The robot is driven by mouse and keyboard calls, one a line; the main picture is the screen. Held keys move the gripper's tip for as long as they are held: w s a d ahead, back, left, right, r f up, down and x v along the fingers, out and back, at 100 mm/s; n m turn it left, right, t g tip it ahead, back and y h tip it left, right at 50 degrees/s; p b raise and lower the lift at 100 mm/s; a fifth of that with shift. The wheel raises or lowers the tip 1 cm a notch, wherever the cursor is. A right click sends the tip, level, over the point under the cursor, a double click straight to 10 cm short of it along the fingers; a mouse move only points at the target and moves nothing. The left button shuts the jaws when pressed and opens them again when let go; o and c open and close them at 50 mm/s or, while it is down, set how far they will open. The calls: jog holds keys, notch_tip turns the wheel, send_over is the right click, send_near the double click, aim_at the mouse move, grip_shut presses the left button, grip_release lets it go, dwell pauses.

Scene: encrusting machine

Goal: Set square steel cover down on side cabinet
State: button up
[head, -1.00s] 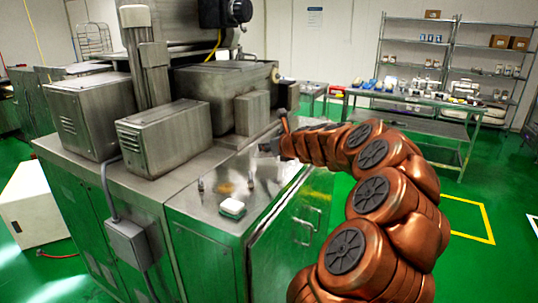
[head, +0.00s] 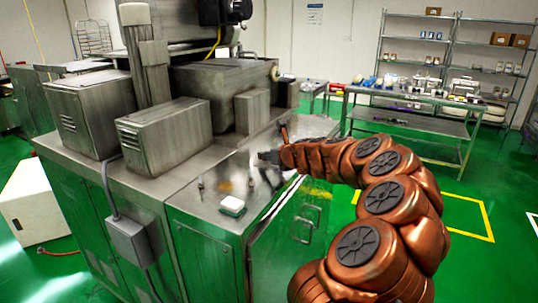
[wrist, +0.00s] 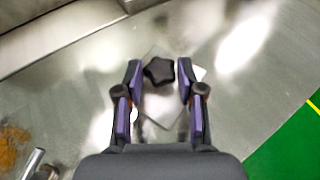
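The square steel cover (wrist: 160,108) shows in the wrist view as a pale, shiny plate turned cornerwise over the cabinet's steel top. A black star-shaped knob (wrist: 159,71) stands on it. My gripper (wrist: 160,75) has its two purple-padded fingers on either side of the knob, with narrow gaps visible, so it looks open around it. In the head view my gripper (head: 268,157) is low over the side cabinet (head: 205,212), and the cover is hard to make out there. I cannot tell whether the cover lies fully flat.
A small white-topped block (head: 232,205) and short metal posts stand on the cabinet's front part. Grey machine housings (head: 165,135) rise behind and to the left. An orange-brown patch (wrist: 12,145) marks the top. Green floor lies beyond the right edge.

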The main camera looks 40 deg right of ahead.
jog(key=o, duration=0.3)
jog(key=shift+r, duration=0.1)
jog(key=b+v, duration=0.2)
jog(key=v, duration=1)
jog(key=shift+r, duration=0.15)
dwell(0.6)
